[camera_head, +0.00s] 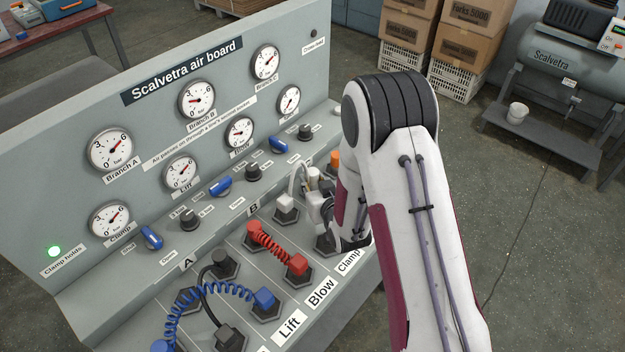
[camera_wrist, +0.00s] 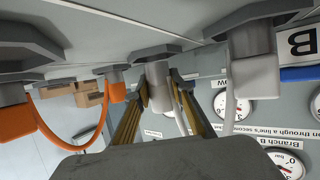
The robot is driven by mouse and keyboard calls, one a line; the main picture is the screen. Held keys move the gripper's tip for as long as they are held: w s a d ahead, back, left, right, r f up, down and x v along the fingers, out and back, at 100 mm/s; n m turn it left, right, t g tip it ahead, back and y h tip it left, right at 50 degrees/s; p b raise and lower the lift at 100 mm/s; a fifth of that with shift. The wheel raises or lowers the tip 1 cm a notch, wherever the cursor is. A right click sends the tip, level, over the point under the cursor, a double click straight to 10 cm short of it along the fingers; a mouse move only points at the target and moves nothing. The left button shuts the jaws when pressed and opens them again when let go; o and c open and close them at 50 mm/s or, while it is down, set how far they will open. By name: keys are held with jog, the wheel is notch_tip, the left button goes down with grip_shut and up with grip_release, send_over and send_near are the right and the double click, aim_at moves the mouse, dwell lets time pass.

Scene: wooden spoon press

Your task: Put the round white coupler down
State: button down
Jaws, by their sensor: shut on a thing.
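The round white coupler (camera_wrist: 159,88) is a pale cylinder between the two fingers of my gripper (camera_wrist: 160,80) in the wrist view, which is upside down. My gripper is shut on it. The coupler meets a dark grey hexagonal socket (camera_wrist: 150,52) on the board's ledge; I cannot tell how firmly it sits. In the head view my gripper (camera_head: 319,200) is at the ledge, partly hidden by my arm. A white hose (camera_head: 293,178) arches from a square white coupler (camera_head: 286,206), which also shows in the wrist view (camera_wrist: 254,75).
An orange coupler (camera_head: 335,158) stands close behind my gripper; orange couplers and a hose show in the wrist view (camera_wrist: 17,122). A red coiled hose (camera_head: 276,243) and a blue coiled hose (camera_head: 215,290) lie to the front left. The gauge panel (camera_head: 225,65) rises behind.

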aim_at(315, 182)
jog(key=shift+f, duration=0.6)
jog(key=c, duration=1.8)
grip_release()
jog(key=shift+o, duration=0.2)
jog(key=shift+r, duration=0.15)
jog(key=shift+s+r, duration=0.1)
jog(key=shift+r, duration=0.45)
jog(key=shift+v, duration=3.65)
jog(key=shift+f, duration=0.1)
